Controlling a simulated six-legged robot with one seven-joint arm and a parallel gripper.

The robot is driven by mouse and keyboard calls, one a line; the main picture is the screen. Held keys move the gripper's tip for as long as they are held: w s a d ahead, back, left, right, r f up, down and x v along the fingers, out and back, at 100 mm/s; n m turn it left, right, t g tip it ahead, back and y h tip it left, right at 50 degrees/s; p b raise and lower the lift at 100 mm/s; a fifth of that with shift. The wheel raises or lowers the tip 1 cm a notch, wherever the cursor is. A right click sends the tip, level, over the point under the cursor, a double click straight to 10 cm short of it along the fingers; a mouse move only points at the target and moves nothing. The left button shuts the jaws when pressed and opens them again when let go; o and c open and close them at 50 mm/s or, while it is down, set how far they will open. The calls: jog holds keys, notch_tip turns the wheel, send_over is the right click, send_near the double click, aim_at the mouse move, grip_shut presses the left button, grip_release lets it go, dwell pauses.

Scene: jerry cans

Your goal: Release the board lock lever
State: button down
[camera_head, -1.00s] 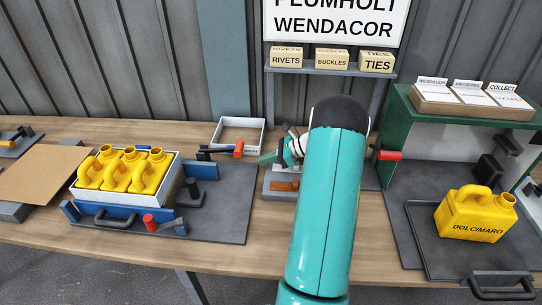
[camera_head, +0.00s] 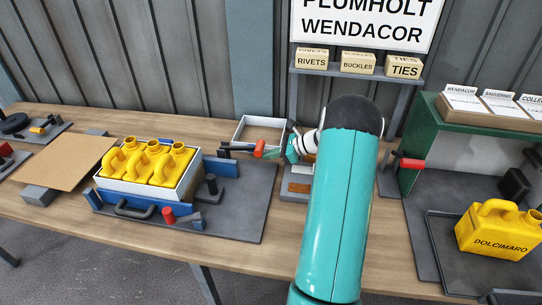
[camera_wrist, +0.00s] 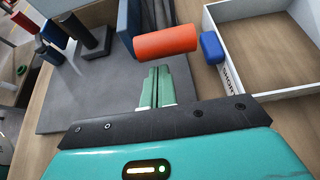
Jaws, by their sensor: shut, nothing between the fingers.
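A lever with an orange-red grip (camera_head: 259,148) on a dark arm stands at the back right of the grey base plate (camera_head: 246,205). The wrist view shows its grip (camera_wrist: 165,43) close up, lying crosswise just beyond my fingertips. My gripper (camera_head: 279,155) is shut and empty. Its pale green fingers (camera_wrist: 157,86) point at the grip and appear short of it. A second lever with a red knob (camera_head: 168,215) is at the plate's front edge. No label shows which lever is the board lock. A brown board (camera_head: 62,163) lies at the left.
A white crate (camera_head: 187,187) of yellow jerry cans sits in a blue frame on the plate. An open white tray (camera_head: 240,133) stands behind the lever. A green cabinet (camera_head: 407,185) with a red handle (camera_head: 411,163) and DOLCIMARO can (camera_head: 497,229) is at right.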

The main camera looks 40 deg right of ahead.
jog(key=r+g, duration=0.1)
jog(key=r, duration=0.1)
jog(key=w+r+g+h, duration=0.1)
jog(key=r, duration=0.2)
jog(key=a+r+g+h, duration=0.1)
jog(key=r, duration=0.1)
jog(key=shift+w+a+r, duration=0.1)
jog(key=shift+w+r, duration=0.15)
jog(key=shift+w, duration=0.1)
jog(key=shift+w+r, duration=0.15)
jog(key=shift+r, duration=0.15)
jog(key=shift+a+r, duration=0.1)
jog(key=shift+f, duration=0.3)
jog(key=s+d+f, duration=0.2)
jog(key=f, duration=0.1)
jog(key=shift+s+f, duration=0.15)
jog(key=v, duration=0.9)
jog(key=shift+a+r, duration=0.25)
jog(key=shift+r, duration=0.2)
